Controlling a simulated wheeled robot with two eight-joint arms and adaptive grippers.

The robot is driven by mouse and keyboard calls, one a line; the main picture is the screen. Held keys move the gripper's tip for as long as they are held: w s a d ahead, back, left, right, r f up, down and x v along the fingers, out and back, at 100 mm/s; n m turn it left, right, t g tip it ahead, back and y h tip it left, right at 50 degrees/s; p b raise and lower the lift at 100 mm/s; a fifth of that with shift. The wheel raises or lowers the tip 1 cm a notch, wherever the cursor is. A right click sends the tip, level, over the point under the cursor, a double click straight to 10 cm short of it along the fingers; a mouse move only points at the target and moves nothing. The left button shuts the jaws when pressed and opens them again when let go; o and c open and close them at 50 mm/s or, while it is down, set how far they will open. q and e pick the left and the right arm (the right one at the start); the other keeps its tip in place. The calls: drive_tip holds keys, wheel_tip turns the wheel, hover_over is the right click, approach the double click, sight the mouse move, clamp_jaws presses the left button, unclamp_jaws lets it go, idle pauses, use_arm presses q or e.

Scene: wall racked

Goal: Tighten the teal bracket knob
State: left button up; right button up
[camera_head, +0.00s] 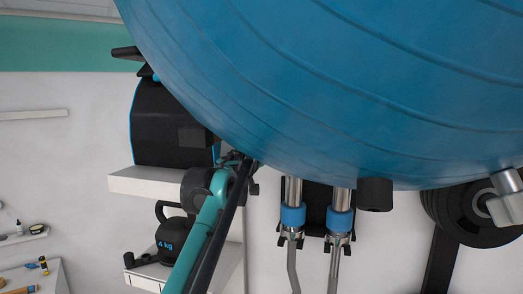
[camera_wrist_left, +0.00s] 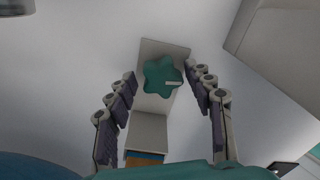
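The teal bracket knob (camera_wrist_left: 160,77) is star-shaped with a pale mark on one lobe. In the left wrist view it sits on a beige bracket plate (camera_wrist_left: 172,49). My left gripper (camera_wrist_left: 161,76) is open, its two dark padded fingers on either side of the knob with gaps; no contact shows. In the head view my left arm rises from the bottom, and its gripper (camera_head: 243,172) is by the wall below the blue ball, partly hidden. The knob cannot be made out there. My right gripper is not in view.
A large blue ball (camera_head: 340,80) fills the upper right. A black bag-like item (camera_head: 165,125) rests on a white shelf (camera_head: 150,182). A black kettlebell (camera_head: 174,236) stands below. Chrome bars with blue collars (camera_head: 292,215) hang right of my arm. Black weight plates (camera_head: 462,215) are far right.

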use_arm(q)
drive_tip(key=shift+w+a, duration=0.1)
drive_tip(key=c, duration=0.8)
drive_tip(key=shift+m, duration=3.6)
